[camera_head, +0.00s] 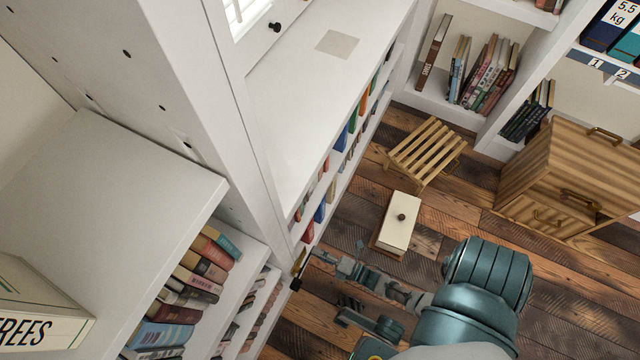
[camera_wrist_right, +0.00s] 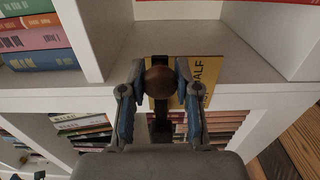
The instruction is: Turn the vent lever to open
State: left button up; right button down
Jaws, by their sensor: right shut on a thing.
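The vent lever shows in the right wrist view as a round brown knob (camera_wrist_right: 160,82) on a dark stem (camera_wrist_right: 161,128). Behind it is a yellow plate (camera_wrist_right: 206,70) with dark lettering ending in "ALF", partly covered by the fingers. My right gripper (camera_wrist_right: 160,88) has one finger on each side of the knob and is shut on it. In the head view the right gripper (camera_head: 322,260) reaches the shelf post, beside a small yellow and black piece (camera_head: 299,262). The knob cannot be made out there. My left gripper is not in view.
White shelves with books (camera_head: 188,285) stand left of the gripper, and a long low bookcase (camera_head: 310,75) runs behind. A white box with a dark knob (camera_head: 398,225), a slatted wooden stool (camera_head: 427,148) and a wooden cabinet (camera_head: 560,180) stand on the plank floor.

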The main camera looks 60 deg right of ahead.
jog(key=shift+a+f, duration=0.1)
jog(key=shift+a, duration=0.05)
jog(key=c, duration=0.9)
grip_release()
jog(key=shift+o, duration=0.4)
jog(key=shift+s, duration=0.1)
jog(key=s, duration=1.1)
jog(key=shift+s+d, duration=0.4)
jog(key=shift+d, duration=0.05)
